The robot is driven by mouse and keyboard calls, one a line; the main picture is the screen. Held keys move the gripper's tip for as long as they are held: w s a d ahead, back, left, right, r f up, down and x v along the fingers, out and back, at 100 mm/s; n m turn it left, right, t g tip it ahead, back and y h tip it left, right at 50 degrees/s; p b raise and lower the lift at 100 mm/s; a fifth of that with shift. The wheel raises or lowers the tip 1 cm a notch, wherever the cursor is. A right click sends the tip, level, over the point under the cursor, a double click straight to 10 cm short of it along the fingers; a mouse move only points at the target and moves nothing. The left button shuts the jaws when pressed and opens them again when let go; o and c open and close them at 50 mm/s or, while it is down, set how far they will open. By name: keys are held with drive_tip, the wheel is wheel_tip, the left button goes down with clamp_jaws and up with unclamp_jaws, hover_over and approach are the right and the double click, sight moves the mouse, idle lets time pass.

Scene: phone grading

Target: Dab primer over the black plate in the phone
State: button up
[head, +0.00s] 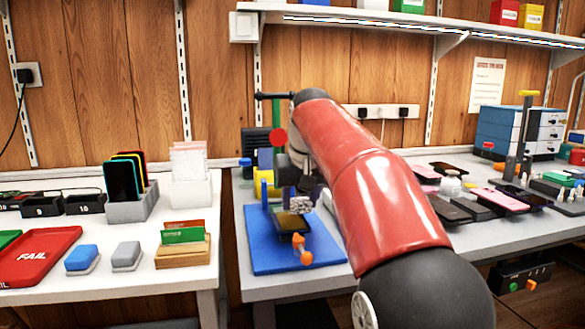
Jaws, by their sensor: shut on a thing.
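A phone (287,224) lies in a fixture on the blue mat (265,262), with an orange clamp (302,251) at its near end. Its top looks dark with a yellowish patch; I cannot make out the black plate separately. My gripper (303,188) is just above the far end of the phone, partly hidden by my red arm. It is shut on a small tool with a pale, speckled grey head (300,204). The head is over or against the phone's far part; I cannot tell if it touches.
Left, a white table holds a red FAIL tray (38,257), blue and grey blocks, and a rack of phones (130,205). Several phones (495,200) lie on the right bench. A wall shelf (400,20) runs above. A gap separates the two tables.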

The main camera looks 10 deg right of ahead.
sight(300, 201)
drive_tip(key=shift+r+p, duration=0.35)
drive_tip(key=shift+p, duration=0.05)
drive_tip(key=shift+w+a+r+p, duration=0.1)
drive_tip(key=shift+a+r+p, duration=0.05)
drive_tip(key=shift+r+p, duration=0.2)
wheel_tip(300, 201, up, 5)
drive_tip(key=p, duration=0.5)
